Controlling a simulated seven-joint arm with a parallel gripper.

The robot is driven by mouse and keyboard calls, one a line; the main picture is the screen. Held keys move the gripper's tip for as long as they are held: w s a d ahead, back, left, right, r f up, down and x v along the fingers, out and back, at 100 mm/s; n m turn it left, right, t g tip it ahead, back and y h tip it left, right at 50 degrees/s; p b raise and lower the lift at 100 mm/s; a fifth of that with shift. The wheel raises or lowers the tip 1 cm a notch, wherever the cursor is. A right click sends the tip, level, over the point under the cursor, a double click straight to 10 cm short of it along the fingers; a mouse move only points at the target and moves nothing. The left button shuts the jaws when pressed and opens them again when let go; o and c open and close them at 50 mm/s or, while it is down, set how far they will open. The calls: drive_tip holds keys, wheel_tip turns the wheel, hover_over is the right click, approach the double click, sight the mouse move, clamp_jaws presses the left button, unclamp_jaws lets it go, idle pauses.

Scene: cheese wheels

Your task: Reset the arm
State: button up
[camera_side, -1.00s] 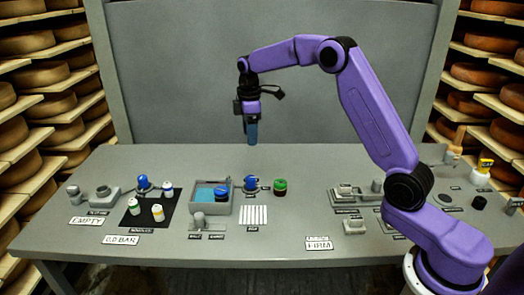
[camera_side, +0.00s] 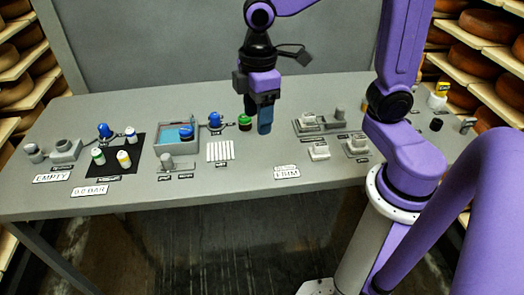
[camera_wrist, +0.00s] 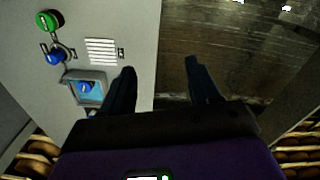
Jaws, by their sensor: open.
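My gripper (camera_side: 265,127) hangs fingers-down above the grey table (camera_side: 245,190), right of the green-topped knob in the side view. In the wrist view my gripper (camera_wrist: 161,70) has its two dark fingers wide apart, with nothing between them. The left finger overlaps the table there and the right one overlaps the dark floor beyond the table's edge. The exact height above the table is hard to tell.
The green-topped knob (camera_side: 245,121), a blue knob (camera_side: 215,119) and a blue-lined tray (camera_side: 160,148) stand left of the gripper. A white slatted patch (camera_side: 220,150) lies in front. Grey fixtures (camera_side: 320,152) stand to the right. Cheese shelves flank the table.

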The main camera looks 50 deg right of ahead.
drive_tip(key=s+d+f, duration=0.1)
drive_tip(key=s+d, duration=0.1)
drive_tip(key=s, duration=0.5)
drive_tip(key=s+d+f, duration=0.1)
drive_tip(key=s+d, duration=0.2)
drive_tip(key=s, duration=0.5)
drive_tip(key=shift+f, duration=0.4)
